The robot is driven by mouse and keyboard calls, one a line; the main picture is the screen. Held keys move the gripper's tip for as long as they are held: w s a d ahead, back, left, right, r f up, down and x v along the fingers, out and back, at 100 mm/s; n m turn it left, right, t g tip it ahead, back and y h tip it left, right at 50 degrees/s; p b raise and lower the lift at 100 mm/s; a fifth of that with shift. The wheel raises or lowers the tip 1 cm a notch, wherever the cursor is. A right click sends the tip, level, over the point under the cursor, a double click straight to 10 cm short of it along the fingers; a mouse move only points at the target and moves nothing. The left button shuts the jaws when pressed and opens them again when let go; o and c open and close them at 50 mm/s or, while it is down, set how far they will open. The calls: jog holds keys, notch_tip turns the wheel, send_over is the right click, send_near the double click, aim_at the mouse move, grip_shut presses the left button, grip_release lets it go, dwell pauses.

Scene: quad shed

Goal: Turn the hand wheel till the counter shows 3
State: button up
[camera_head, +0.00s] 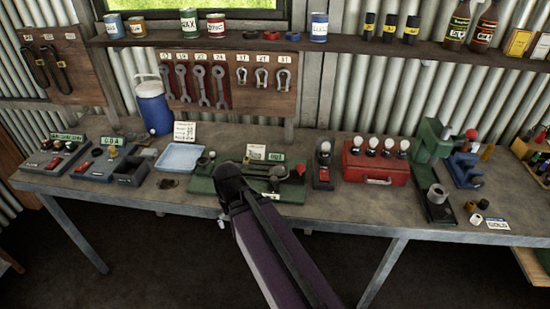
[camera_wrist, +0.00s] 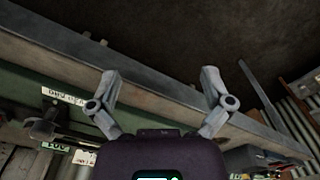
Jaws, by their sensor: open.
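A long green base (camera_head: 205,187) with small metal fittings lies on the bench in the middle of the head view. I cannot clearly make out the hand wheel or a counter number. My arm crosses the front of the base and hides part of it. In the wrist view my gripper (camera_wrist: 159,76) is open and empty, its fingers spread over the bench's front edge. The green base (camera_wrist: 28,92) shows to its left, with a white label (camera_wrist: 64,96).
The bench (camera_head: 340,208) carries a pale blue tray (camera_head: 180,157) and a blue jug (camera_head: 153,108) left of the base. A red case (camera_head: 376,170) with several bulbs and a green press (camera_head: 430,150) stand to the right. Spanners hang behind. Floor in front is clear.

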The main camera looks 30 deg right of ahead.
notch_tip(320, 180, up, 16)
jog(key=m+p, duration=1.6)
jog(key=m, duration=0.3)
send_over(204, 160)
jog(key=shift+a+f, duration=0.1)
jog(key=shift+a, duration=0.05)
jog(key=shift+f, duration=0.15)
notch_tip(204, 160, down, 14)
jog(key=b, duration=1.4)
jog(key=shift+r, duration=0.25)
jog(key=c, duration=0.9)
